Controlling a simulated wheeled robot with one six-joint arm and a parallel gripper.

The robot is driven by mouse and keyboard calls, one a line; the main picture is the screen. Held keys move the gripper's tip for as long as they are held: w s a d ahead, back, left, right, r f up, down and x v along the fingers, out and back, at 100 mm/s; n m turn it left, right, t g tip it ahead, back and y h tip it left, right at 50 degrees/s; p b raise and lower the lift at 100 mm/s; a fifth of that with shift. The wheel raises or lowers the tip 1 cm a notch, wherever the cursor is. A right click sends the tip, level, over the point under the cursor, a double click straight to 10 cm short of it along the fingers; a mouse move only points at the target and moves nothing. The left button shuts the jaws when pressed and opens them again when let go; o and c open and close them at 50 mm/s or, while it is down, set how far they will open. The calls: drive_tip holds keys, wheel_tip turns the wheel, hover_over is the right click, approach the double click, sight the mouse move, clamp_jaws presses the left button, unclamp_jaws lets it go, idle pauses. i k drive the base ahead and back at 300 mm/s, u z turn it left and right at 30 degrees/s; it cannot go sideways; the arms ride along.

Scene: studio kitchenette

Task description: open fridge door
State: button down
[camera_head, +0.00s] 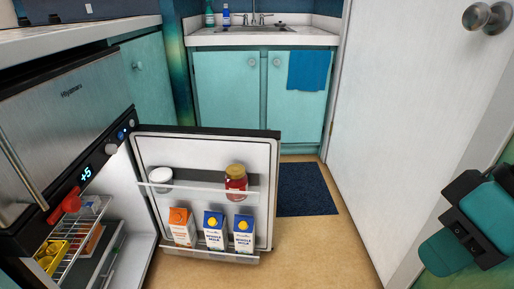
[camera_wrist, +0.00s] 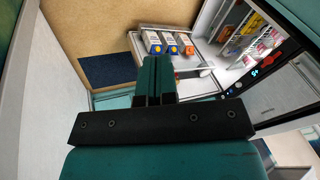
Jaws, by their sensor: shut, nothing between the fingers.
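The fridge door (camera_head: 196,152) stands wide open in the head view, its white inner side facing me. Its shelves hold a white-lidded jar (camera_head: 161,178), a red jar (camera_head: 236,178) and milk and juice cartons (camera_head: 214,232). The fridge body (camera_head: 70,115) is at the left, with its inside exposed. In the wrist view my gripper (camera_wrist: 157,64) is shut and empty, its teal fingers together. The door's cartons (camera_wrist: 168,46) show beyond the fingertips, apparently apart from them. The door's outer handle is hidden.
A teal sink cabinet (camera_head: 232,95) with a blue towel (camera_head: 307,70) stands at the back. A dark blue mat (camera_head: 305,190) lies before it. A white door (camera_head: 410,100) bounds the right side. Bare floor (camera_head: 315,250) is clear right of the fridge door.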

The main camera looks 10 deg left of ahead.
sight(198, 158)
drive_tip(key=k, duration=1.2)
drive_tip(key=u, duration=0.75)
drive_tip(key=i, duration=1.3)
drive_tip(key=z, duration=0.75)
